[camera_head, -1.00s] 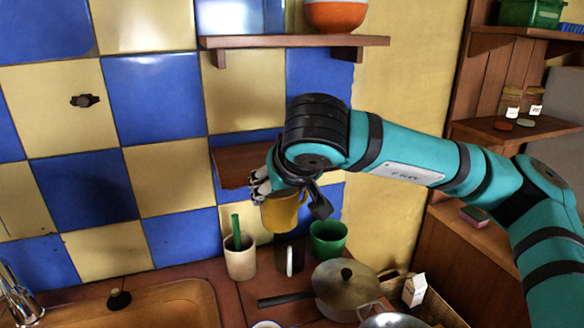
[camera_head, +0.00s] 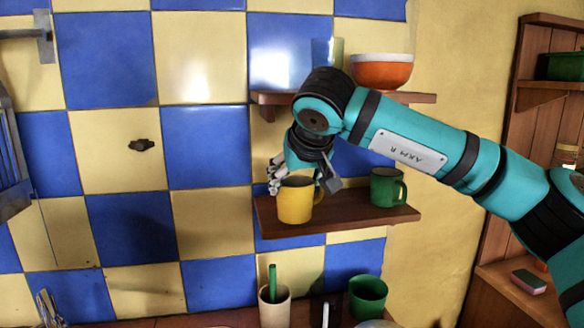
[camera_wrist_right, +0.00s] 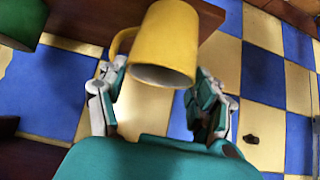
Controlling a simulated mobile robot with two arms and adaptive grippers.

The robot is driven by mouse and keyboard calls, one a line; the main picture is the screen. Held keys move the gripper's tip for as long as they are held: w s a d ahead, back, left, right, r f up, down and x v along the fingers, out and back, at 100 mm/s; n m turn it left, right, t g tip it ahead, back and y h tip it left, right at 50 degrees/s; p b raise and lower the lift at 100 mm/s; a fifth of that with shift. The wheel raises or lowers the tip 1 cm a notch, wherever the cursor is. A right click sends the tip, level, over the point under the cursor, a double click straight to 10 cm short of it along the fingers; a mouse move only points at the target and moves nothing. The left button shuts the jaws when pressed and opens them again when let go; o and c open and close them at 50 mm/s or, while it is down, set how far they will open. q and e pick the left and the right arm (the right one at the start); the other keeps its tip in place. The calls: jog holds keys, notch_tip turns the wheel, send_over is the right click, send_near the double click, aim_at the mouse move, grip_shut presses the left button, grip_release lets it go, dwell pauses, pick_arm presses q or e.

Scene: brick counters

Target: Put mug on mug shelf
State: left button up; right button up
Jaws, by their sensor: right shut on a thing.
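The yellow mug (camera_head: 296,203) is upright at the left part of the lower wooden shelf (camera_head: 345,220). I cannot tell whether its base touches the board. My right gripper (camera_head: 302,178) comes from above and is shut on the mug. In the right wrist view the mug (camera_wrist_right: 165,45) sits between the two fingers (camera_wrist_right: 158,105), with its handle to the left and the shelf edge (camera_wrist_right: 208,22) behind it. A green mug (camera_head: 387,188) stands on the right part of the same shelf. My left gripper is not in view.
An upper shelf (camera_head: 415,97) above holds an orange and white bowl (camera_head: 382,71) and a glass (camera_head: 327,52). Below are a white cup (camera_head: 274,308) and a green cup (camera_head: 368,297). Shelf space lies between the yellow and green mugs.

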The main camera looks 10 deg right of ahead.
aim_at(290, 177)
jog(key=w+p, duration=0.1)
jog(key=w, duration=0.2)
jog(key=shift+w+r, duration=0.1)
jog(key=x, duration=0.1)
jog(key=p+x, duration=0.1)
jog(key=x, duration=0.1)
jog(key=shift+w+r, duration=0.2)
jog(key=shift+w, duration=0.1)
jog(key=shift+s, duration=0.1)
jog(key=o, duration=1.7)
jog(key=shift+f, duration=0.15)
